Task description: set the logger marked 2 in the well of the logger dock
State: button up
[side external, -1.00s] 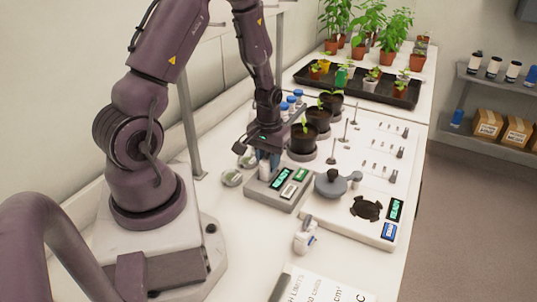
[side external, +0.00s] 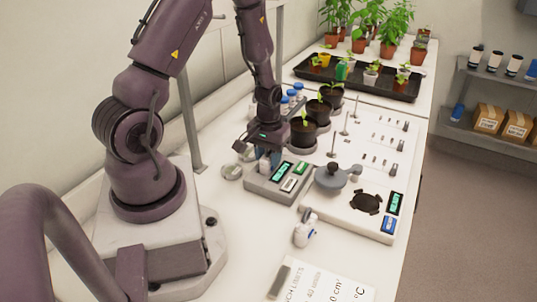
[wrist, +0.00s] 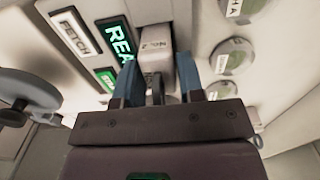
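The logger marked 2 (wrist: 156,50) is a small white block with "No. 2" on its face, in the wrist view. My gripper (wrist: 157,72) has its two blue fingers on either side of it and appears shut on it. The logger dock (side external: 262,190) is a grey box with a green READY screen and two buttons. The logger is upright at the dock's end beside the screen. Its lower end and the well are hidden, so I cannot tell whether it is seated. In the side view my gripper (side external: 264,158) is low over the dock.
Round dishes (side external: 232,172) lie left of the dock. Dark pots (side external: 302,134) stand behind it. A white panel (side external: 345,222) with a grey knobbed part (side external: 331,177) is to the right.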

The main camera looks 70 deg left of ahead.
jog(key=o, duration=0.3)
notch_tip(320, 180, up, 13)
jog(key=shift+f, duration=0.1)
jog(key=s+d+r+m+t, duration=0.2)
jog(key=d+r+m, duration=0.1)
jog(key=d+r, duration=0.2)
jog(key=s+d+r+m+t, duration=0.1)
jog(key=s+d+r+m, duration=0.1)
jog(key=d+r, duration=0.4)
jog(key=s+d+r+m+t, duration=0.2)
jog(key=s+d+r+m, duration=0.1)
jog(key=d+r, duration=0.3)
jog(key=shift+d+m+t, duration=0.15)
jog(key=shift+m+t, duration=0.15)
jog(key=shift+m, duration=0.2)
